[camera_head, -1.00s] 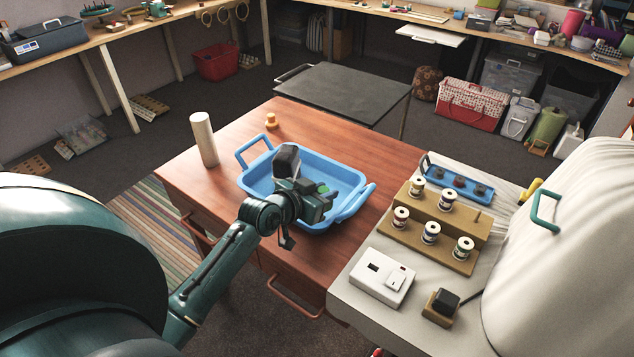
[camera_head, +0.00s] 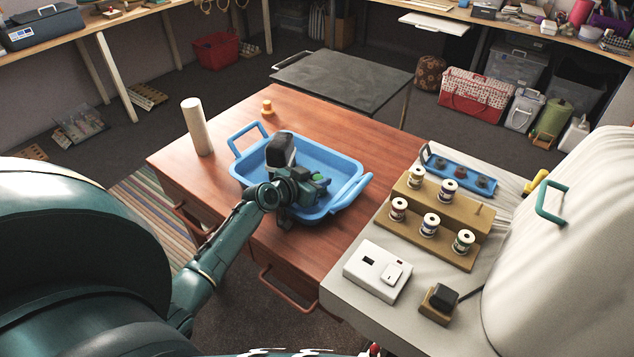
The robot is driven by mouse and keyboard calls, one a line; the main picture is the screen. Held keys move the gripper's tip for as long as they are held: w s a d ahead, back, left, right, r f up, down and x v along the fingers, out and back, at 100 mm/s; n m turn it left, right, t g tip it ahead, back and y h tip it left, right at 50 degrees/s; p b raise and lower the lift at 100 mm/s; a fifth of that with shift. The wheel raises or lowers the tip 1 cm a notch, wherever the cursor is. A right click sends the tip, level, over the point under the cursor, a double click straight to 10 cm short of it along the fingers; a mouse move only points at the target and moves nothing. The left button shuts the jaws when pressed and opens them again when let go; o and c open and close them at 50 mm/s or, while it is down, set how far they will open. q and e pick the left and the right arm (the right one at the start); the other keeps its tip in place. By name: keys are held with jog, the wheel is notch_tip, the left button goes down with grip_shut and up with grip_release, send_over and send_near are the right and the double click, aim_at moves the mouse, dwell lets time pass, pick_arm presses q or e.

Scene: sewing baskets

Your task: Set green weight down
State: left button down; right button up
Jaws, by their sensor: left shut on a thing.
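The blue basket (camera_head: 335,163), with raised handles at its two ends, stands on the brown wooden table (camera_head: 215,176). My left gripper (camera_head: 314,184) is over the inside of the basket, pointing away from me. The gripper hides the rest of the weight and part of the basket floor. I cannot tell whether the weight touches the floor. My right gripper is not in view.
To the right, a pale cloth-covered surface holds a wooden spool rack (camera_head: 447,208), a blue tray (camera_head: 440,164) and a white box (camera_head: 366,283).

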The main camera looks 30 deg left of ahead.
pick_arm(q)
jog(key=shift+f, duration=0.15)
jog(key=c, duration=1.6)
grip_release()
jog(key=shift+f, duration=0.15)
jog(key=o, duration=0.4)
jog(key=shift+o, duration=0.2)
jog(key=shift+s+r, duration=0.1)
jog(key=shift+r, duration=0.2)
jog(key=p+v, duration=0.1)
jog(key=v, duration=1)
jog(key=shift+s+a, duration=0.1)
jog(key=shift+s, duration=0.3)
